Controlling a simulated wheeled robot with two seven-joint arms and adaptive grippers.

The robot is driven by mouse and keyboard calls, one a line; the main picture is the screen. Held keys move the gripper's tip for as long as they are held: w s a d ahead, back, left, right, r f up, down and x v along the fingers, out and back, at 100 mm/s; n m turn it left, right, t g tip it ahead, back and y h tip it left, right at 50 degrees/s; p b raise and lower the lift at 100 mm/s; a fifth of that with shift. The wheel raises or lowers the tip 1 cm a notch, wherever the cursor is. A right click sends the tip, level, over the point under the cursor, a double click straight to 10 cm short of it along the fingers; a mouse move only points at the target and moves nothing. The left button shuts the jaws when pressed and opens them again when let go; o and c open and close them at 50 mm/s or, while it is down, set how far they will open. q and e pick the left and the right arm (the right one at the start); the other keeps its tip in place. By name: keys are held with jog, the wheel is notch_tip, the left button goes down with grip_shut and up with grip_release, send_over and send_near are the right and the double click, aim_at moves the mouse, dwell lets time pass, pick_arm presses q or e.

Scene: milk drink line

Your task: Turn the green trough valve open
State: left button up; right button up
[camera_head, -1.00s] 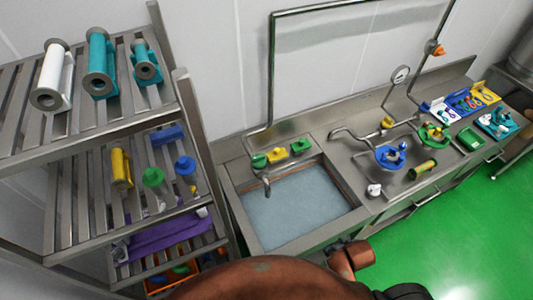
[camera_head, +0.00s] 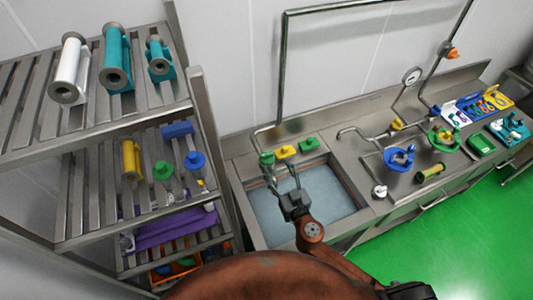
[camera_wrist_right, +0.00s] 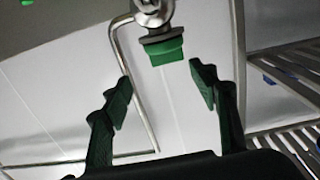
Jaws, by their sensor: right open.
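A green valve handle (camera_head: 267,158) sits at the back left rim of the trough (camera_head: 362,208), by the metal pipe. My right gripper (camera_head: 284,178) is over the trough, just in front of this handle. It is open and empty. In the right wrist view a green block-shaped handle (camera_wrist_right: 165,51) on a metal fitting (camera_wrist_right: 152,14) lies just beyond the gap between my right gripper's fingertips (camera_wrist_right: 160,86), apart from both. My left gripper is out of view.
A yellow block (camera_head: 285,150) and another green block (camera_head: 309,144) stand along the trough's back rim. A slatted rack (camera_head: 190,106) stands close on the left. Blue (camera_head: 399,158) and green (camera_head: 444,139) fittings are on the counter to the right.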

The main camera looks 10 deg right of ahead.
aim_at(268, 155)
jog(key=shift+y, duration=0.3)
jog(key=w, duration=0.2)
jog(key=w+a+p, duration=0.1)
jog(key=w, duration=0.1)
jog(key=w+a+p, duration=0.1)
jog(key=w, duration=0.1)
jog(key=shift+w+a+r, duration=0.15)
jog(key=shift+w+a, duration=0.1)
jog(key=shift+w, duration=0.55)
jog(key=shift+c, duration=0.3)
jog(key=c, duration=1.1)
